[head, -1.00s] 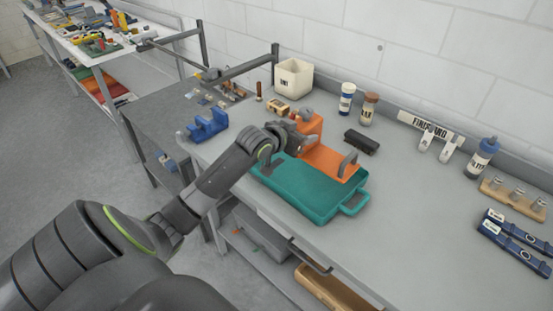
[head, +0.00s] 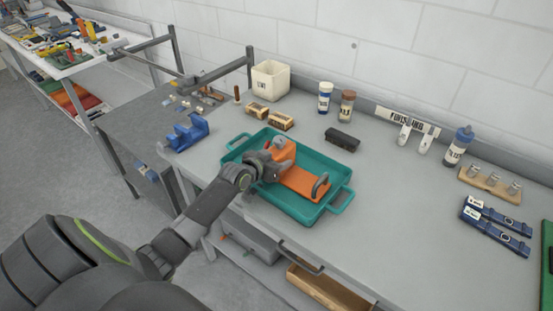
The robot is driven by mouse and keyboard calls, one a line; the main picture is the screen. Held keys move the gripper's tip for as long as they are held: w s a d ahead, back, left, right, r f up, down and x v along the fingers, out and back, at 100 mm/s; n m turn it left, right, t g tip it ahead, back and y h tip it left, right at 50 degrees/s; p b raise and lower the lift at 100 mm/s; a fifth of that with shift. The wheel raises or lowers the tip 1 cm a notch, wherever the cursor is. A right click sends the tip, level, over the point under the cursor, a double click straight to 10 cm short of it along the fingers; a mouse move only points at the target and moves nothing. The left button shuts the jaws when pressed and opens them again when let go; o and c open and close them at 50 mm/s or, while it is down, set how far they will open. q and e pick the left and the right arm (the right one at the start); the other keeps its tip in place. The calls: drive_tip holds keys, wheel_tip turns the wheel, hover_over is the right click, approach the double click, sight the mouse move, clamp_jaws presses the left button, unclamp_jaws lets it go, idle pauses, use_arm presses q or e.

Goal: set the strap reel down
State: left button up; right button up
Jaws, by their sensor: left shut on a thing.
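The orange piece (head: 300,183), which I take for the strap reel, has a raised block at its left end and a grey loop at its right end. It appears to be inside the teal tray (head: 343,200), within its rim. Whether its underside touches the tray floor is hard to tell. My left gripper (head: 274,171) reaches in from the left and is shut on the orange piece near its raised block. The fingers partly hide the near side of that block. My right gripper is out of view.
A blue vise-like block (head: 186,132) stands left of the tray. Small wooden blocks (head: 281,122), a white bin (head: 270,79) and a black brush (head: 342,139) lie behind it. Bottles (head: 458,146) and blue straps (head: 496,218) are to the right. The bench front right is clear.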

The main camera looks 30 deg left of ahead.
use_arm(q)
drive_tip(key=shift+r, duration=0.1)
drive_tip(key=shift+f, duration=0.2)
drive_tip(key=o, duration=1.3)
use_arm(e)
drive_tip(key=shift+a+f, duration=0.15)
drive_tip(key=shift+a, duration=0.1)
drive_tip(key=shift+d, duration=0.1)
use_arm(q)
drive_tip(key=shift+r, duration=0.25)
drive_tip(key=shift+s, duration=0.3)
drive_tip(key=v, duration=1.1)
drive_tip(key=shift+s+b, duration=0.25)
drive_tip(key=shift+b, duration=0.1)
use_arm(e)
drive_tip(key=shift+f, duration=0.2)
